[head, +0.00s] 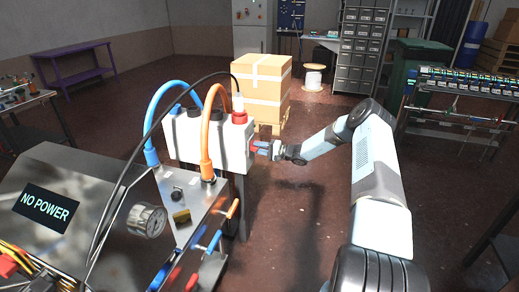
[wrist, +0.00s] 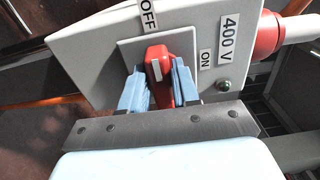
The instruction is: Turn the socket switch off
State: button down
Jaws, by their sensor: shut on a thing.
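The socket switch is a red rotary handle (wrist: 158,66) with a white mark, on a square plate of the grey socket box (wrist: 95,55). An OFF label (wrist: 148,14) is above the handle and an ON label (wrist: 205,60) is to its right in the wrist view. The handle points roughly up toward the OFF label; its exact angle is hard to tell. My gripper (wrist: 160,88) has its blue fingers on both sides of the handle, shut on it. In the head view my gripper (head: 264,150) reaches the right side of the white box (head: 183,143).
Blue (head: 153,125) and orange (head: 208,130) cables arch from the box to a panel beside a gauge (head: 147,221). A display (head: 48,207) reads NO POWER. Cardboard boxes (head: 262,100) stand behind. The floor (head: 300,215) below my arm is clear.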

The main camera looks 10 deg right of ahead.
jog(key=shift+s+a+f, duration=0.15)
jog(key=shift+s+f, duration=0.05)
jog(key=shift+f, duration=0.15)
jog(key=c, duration=1.1)
grip_release()
jog(key=shift+o, duration=0.9)
jog(key=shift+w+r, duration=0.1)
jog(key=shift+r, duration=0.05)
jog(key=v, duration=1.4)
